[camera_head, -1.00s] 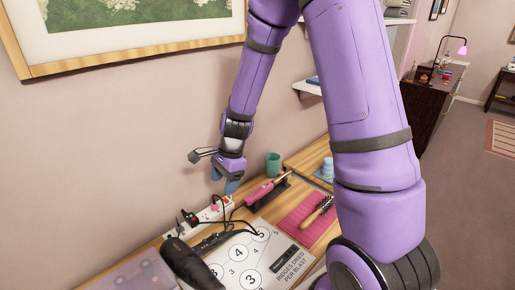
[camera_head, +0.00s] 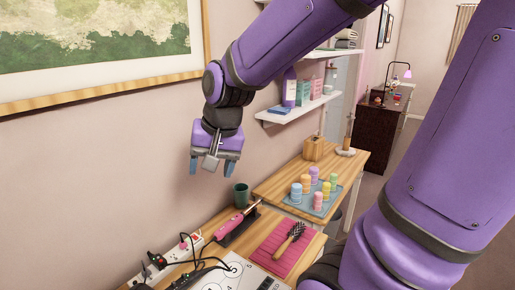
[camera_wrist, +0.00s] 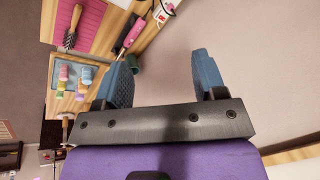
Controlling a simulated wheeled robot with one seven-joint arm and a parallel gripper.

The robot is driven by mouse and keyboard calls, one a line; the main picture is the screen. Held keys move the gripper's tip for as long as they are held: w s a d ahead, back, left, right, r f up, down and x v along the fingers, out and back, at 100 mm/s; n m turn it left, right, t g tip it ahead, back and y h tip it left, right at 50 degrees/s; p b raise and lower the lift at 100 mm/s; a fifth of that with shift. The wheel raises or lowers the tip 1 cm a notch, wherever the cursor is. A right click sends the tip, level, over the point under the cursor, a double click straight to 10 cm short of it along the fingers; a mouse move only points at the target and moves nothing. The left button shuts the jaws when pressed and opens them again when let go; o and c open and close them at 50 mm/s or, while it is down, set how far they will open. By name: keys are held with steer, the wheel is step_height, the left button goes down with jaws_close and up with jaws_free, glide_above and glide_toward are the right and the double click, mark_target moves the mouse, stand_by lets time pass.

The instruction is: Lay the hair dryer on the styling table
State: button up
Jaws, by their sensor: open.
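The hair dryer is not clearly seen in either view now; dark shapes at the lower left edge of the head view are too cut off to tell. A near wooden table (camera_head: 248,240) and a farther wooden table (camera_head: 275,184) stand along the wall; I cannot tell which is the styling table. My gripper (camera_head: 212,167) is open and empty, pointing down in the air above the near table's back side, close to the wall. Its two blue fingers stand apart in the wrist view (camera_wrist: 164,75), with nothing between them.
The near table holds a pink curling iron (camera_head: 232,224), a green cup (camera_head: 241,195), a brush (camera_head: 291,237) on a pink mat (camera_head: 268,249), a power strip (camera_head: 184,247) and cables. The farther table has a tray (camera_head: 297,203) of several rollers and a wooden block (camera_head: 314,149). A shelf (camera_head: 297,110) hangs above.

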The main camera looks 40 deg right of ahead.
steer(key=s+d+r+n+t+h, duration=0.1)
steer(key=s+d+r+n, duration=0.1)
steer(key=s+r+n, duration=0.4)
steer(key=shift+s+d+r+t, duration=0.2)
steer(key=shift+s+t, duration=0.2)
steer(key=shift+s, duration=2.45)
steer(key=shift+r, duration=0.35)
